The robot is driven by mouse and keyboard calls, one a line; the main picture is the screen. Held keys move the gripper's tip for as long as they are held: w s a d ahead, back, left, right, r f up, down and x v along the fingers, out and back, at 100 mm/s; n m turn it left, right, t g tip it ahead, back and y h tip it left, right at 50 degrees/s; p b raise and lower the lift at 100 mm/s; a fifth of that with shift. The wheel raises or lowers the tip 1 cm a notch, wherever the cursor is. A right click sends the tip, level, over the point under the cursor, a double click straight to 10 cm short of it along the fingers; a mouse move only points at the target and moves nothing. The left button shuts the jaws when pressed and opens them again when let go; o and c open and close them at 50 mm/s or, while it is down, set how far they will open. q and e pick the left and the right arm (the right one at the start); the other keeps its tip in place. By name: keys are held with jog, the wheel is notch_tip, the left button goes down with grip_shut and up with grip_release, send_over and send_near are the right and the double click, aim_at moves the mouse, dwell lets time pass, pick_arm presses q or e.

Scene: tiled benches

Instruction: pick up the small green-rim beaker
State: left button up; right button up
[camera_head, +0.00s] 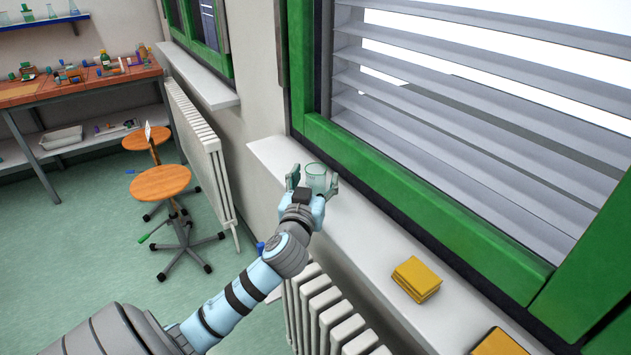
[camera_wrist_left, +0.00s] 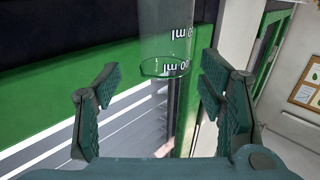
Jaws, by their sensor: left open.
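The small green-rim beaker (camera_head: 316,177) is clear glass and stands on the white window sill, close to the green window frame. My left gripper (camera_head: 313,182) is at it, with one finger on each side in the head view. In the left wrist view the beaker (camera_wrist_left: 167,35) hangs in from the top edge, its markings inverted and its green rim lowest. There the open fingers of my left gripper (camera_wrist_left: 160,88) stand wide apart, with visible gaps to the glass. The beaker's base is hidden by the gripper in the head view. My right gripper is not in view.
The sill (camera_head: 372,258) is narrow, with the window frame (camera_head: 390,185) and blinds behind it. Yellow blocks (camera_head: 416,279) lie farther right along it. A white radiator (camera_head: 325,315) is below. Stools (camera_head: 161,183) and a bench (camera_head: 80,90) with glassware stand at the left.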

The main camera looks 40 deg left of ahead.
aim_at(314, 176)
pick_arm(q)
jog(key=x, duration=0.4)
jog(key=shift+a+f, duration=0.3)
jog(key=shift+s+d, duration=0.1)
jog(key=shift+s, duration=0.05)
jog(key=c, duration=1.3)
jog(key=shift+o, duration=0.2)
jog(key=shift+r, duration=0.15)
